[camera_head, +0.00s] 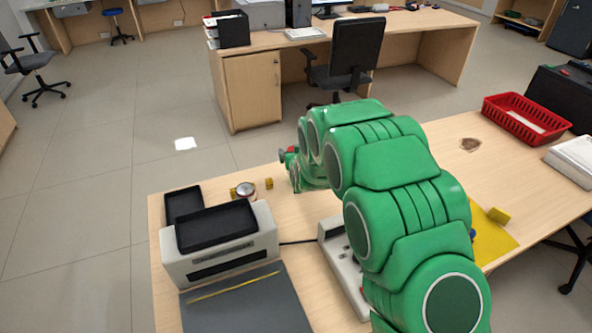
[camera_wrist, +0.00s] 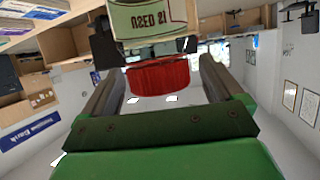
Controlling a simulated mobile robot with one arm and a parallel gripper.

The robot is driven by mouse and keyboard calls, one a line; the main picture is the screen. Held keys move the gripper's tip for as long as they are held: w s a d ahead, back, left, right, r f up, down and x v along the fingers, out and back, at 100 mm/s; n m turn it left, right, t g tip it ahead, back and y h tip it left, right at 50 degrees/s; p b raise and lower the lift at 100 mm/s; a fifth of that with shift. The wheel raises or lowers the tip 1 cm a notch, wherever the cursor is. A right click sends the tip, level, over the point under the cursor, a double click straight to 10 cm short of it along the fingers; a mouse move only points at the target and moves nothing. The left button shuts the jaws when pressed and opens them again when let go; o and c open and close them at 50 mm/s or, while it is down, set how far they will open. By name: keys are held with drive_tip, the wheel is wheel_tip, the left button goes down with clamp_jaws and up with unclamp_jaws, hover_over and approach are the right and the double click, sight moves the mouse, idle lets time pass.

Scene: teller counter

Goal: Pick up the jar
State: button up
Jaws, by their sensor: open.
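The jar shows in the wrist view, where the picture is upside down. It has a red lid (camera_wrist: 160,77) and a pale green label (camera_wrist: 145,18) with dark lettering. The label side runs out of the top of the frame. My gripper (camera_wrist: 155,65) is open, with one finger on each side of the lid in the picture. Gaps show between the lid and both fingers; how deep the jar sits between them I cannot tell. In the head view my gripper (camera_head: 290,170) is low over the counter's far edge, and a small red patch shows beside it. My arm hides most of the jar there.
A printer-like machine (camera_head: 218,262) with black trays stands left. A small round metallic object (camera_head: 245,189) and yellow blocks (camera_head: 269,183) lie near the far edge. A pale device (camera_head: 338,262) sits by my arm. A red basket (camera_head: 525,120) is far right; bare counter lies before it.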

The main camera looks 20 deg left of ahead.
drive_tip(key=shift+x, duration=1.25)
drive_tip(key=c, duration=1.6)
drive_tip(key=shift+r, duration=0.2)
drive_tip(key=shift+c, duration=0.2)
